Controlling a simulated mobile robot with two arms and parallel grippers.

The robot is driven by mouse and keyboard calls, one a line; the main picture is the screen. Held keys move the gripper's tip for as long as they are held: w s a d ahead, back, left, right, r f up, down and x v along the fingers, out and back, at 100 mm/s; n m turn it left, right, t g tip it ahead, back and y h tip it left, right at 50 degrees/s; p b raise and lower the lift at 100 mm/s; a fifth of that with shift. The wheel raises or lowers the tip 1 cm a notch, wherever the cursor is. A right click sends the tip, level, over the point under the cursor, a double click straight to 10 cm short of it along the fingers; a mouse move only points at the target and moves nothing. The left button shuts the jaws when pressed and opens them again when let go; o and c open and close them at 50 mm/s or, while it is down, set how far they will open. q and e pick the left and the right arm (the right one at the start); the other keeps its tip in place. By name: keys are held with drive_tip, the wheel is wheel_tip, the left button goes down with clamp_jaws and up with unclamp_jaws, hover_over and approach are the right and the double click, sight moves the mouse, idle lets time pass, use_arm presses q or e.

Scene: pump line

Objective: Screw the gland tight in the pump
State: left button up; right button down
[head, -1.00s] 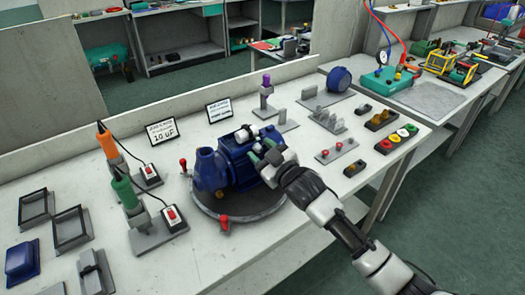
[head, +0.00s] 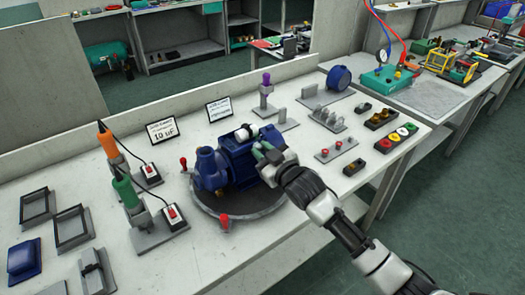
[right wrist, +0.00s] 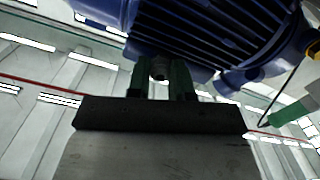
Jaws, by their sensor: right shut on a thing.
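The blue pump (head: 237,163) stands on a round dark turntable (head: 282,201) on the bench. My right gripper (head: 264,155) is at the pump's right side. In the right wrist view its two green fingers (right wrist: 163,78) are shut on a small dark round piece, the gland (right wrist: 160,68), right against the pump's blue ribbed body (right wrist: 205,28). How deep the gland sits in the pump is hidden. In the head view the fingers and wrist hide the gland. My left gripper is not in view.
Screwdrivers with orange (head: 107,142) and green (head: 125,190) handles stand in holders at the left. Red levers (head: 224,222) stand at the turntable's rim. A button block (head: 341,149) lies to the right.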

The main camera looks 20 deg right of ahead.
drive_tip(key=shift+r+m+p, duration=0.25)
drive_tip(key=shift+m+p, duration=0.2)
drive_tip(key=shift+m, duration=0.75)
drive_tip(key=shift+f+m, duration=0.2)
drive_tip(key=shift+m, duration=0.2)
drive_tip(key=shift+r+m+p, duration=0.2)
drive_tip(key=shift+m+p, duration=0.2)
drive_tip(key=shift+p, duration=0.2)
drive_tip(key=shift+m+p, duration=0.35)
drive_tip(key=shift+m, duration=0.85)
drive_tip(key=shift+f, duration=0.15)
